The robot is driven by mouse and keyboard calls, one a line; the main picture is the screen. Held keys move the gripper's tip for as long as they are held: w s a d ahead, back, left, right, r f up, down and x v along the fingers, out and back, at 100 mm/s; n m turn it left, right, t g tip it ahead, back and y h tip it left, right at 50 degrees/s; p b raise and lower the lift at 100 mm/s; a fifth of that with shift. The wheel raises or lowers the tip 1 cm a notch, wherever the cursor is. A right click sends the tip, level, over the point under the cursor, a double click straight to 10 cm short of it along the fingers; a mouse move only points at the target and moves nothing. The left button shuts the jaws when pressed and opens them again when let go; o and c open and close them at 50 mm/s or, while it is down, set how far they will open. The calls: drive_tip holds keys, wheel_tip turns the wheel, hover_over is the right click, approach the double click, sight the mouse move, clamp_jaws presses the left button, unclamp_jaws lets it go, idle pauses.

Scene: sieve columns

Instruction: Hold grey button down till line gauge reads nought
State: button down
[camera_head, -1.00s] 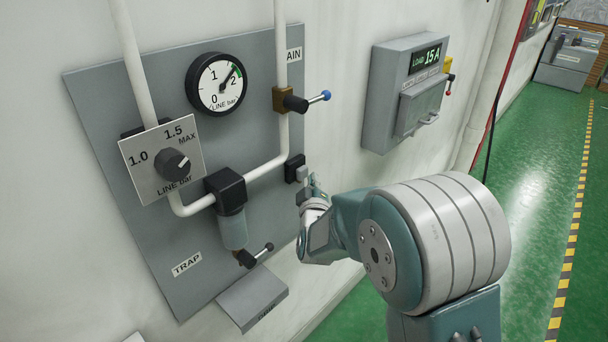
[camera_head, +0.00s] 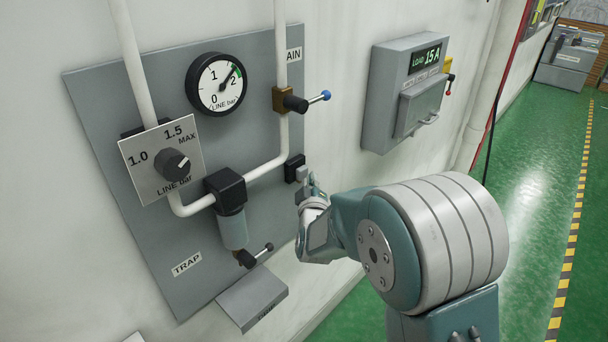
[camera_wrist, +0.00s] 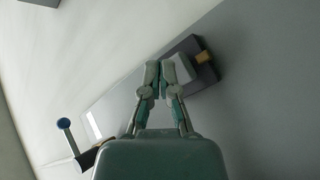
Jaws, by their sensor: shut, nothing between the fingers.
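The line gauge (camera_head: 217,84) is a round white dial with a black rim on the grey panel. Its needle points up and right, between 1 and 2, nearer 2, by the green arc. The grey button (camera_head: 302,173) stands out from a black block at the panel's right edge. The button also shows in the wrist view (camera_wrist: 183,70). My gripper (camera_head: 311,183) is shut and empty, with its tips right at the button. In the wrist view its fingertips (camera_wrist: 164,74) overlap the button's near edge. I cannot tell whether they touch or press it.
A valve with a blue-tipped lever (camera_head: 316,97) sits above the button. A regulator knob (camera_head: 172,162), a filter bowl (camera_head: 233,230) and a trap lever (camera_head: 258,255) are to the left. A grey load box (camera_head: 404,95) reading 15 A hangs on the wall to the right.

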drive_tip(key=shift+w+a, duration=0.15)
drive_tip(key=shift+w+a, duration=0.35)
drive_tip(key=shift+a, duration=0.1)
idle(2.2)
drive_tip(key=shift+s+d, duration=0.1)
drive_tip(key=shift+s+d+r, duration=0.1)
drive_tip(key=shift+s+d, duration=0.45)
drive_tip(key=shift+d, duration=0.15)
drive_tip(key=shift+s+d, duration=0.8)
drive_tip(key=shift+d, duration=0.2)
drive_tip(key=shift+s+d, duration=0.75)
drive_tip(key=shift+d, duration=0.2)
